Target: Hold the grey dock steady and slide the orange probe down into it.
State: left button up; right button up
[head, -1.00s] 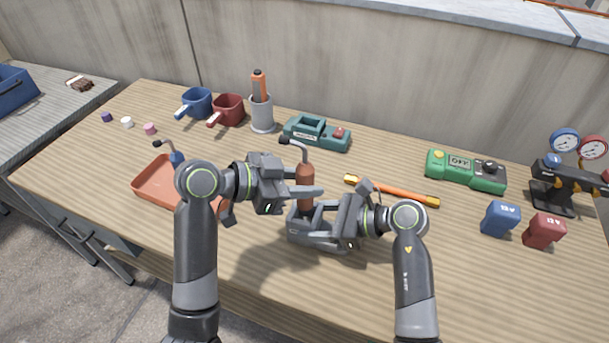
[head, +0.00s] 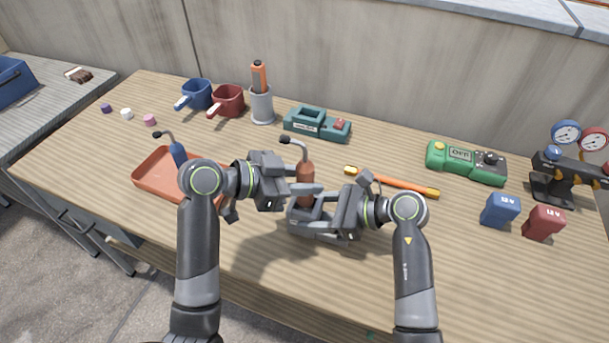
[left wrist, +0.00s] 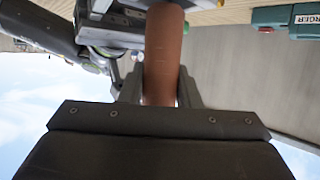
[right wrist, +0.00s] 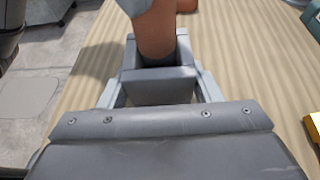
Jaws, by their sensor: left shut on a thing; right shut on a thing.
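The orange-brown probe (head: 306,172), with a thin bent neck and black tip on top, stands upright over the grey dock (head: 298,222). My left gripper (head: 303,189) is shut on the probe's body, which also shows in the left wrist view (left wrist: 163,50). My right gripper (head: 322,225) is shut on the dock, low near the table. In the right wrist view, the probe's rounded lower end (right wrist: 155,40) is at the mouth of the dock (right wrist: 160,87). I cannot tell how deep it sits, since the dock's near wall and my fingers hide parts.
A coral tray (head: 148,188) with a blue probe (head: 178,152) lies left. An orange-and-yellow stick (head: 395,182) lies just behind the right gripper. A teal charger (head: 318,124), mugs and a grey cup (head: 262,106) stand behind. A green meter (head: 466,163) is right. The front table is clear.

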pick_arm(q)
jog(key=shift+f, duration=0.4)
jog(key=shift+f, duration=0.3)
jog(key=shift+f, duration=0.15)
dwell(0.6)
jog(key=shift+f, duration=0.5)
jog(key=shift+f, duration=0.3)
jog(key=shift+f, duration=0.3)
jog(key=shift+f, duration=0.2)
dwell(0.4)
jog(key=shift+f, duration=0.15)
jog(key=o, duration=1.2)
